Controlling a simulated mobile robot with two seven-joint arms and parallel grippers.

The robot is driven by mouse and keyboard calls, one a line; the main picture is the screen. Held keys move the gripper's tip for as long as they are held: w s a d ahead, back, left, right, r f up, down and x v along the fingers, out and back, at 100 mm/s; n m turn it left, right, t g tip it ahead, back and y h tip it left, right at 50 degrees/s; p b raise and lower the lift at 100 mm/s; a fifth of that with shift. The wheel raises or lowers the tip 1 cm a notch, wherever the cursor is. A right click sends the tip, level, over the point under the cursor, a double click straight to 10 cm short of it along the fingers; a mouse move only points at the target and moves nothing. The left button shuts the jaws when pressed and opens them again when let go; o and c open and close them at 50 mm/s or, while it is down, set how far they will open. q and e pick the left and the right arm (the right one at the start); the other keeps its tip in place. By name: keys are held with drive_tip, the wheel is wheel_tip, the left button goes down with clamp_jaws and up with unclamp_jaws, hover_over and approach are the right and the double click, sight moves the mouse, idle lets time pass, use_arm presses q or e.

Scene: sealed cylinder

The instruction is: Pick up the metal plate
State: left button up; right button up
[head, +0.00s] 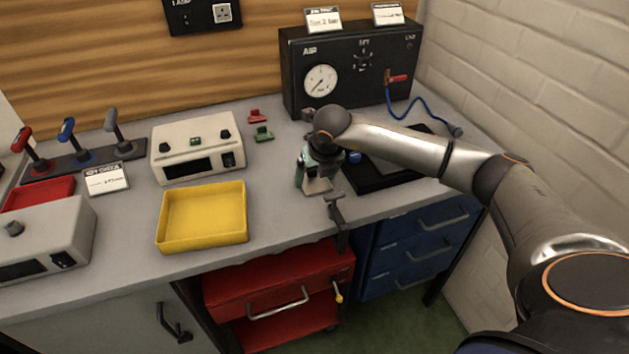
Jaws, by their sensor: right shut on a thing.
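My right arm comes in from the right, and its gripper (315,178) points down over the bench between the yellow tray and the black tray. It is shut on a small pale grey piece, which looks like the metal plate (319,186), low near the bench's front edge. The gripper and wrist hide part of the plate. I cannot tell whether the plate touches the bench. My left gripper is not in view.
A dark clamp (337,212) sits at the bench edge just right of the gripper. A black tray (392,176) lies under my forearm, before the black air panel (352,68) with its blue hose. A yellow tray (203,240) and a beige box (196,150) stand left.

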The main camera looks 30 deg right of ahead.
drive_tip(key=c, duration=0.5)
drive_tip(key=shift+r, duration=0.15)
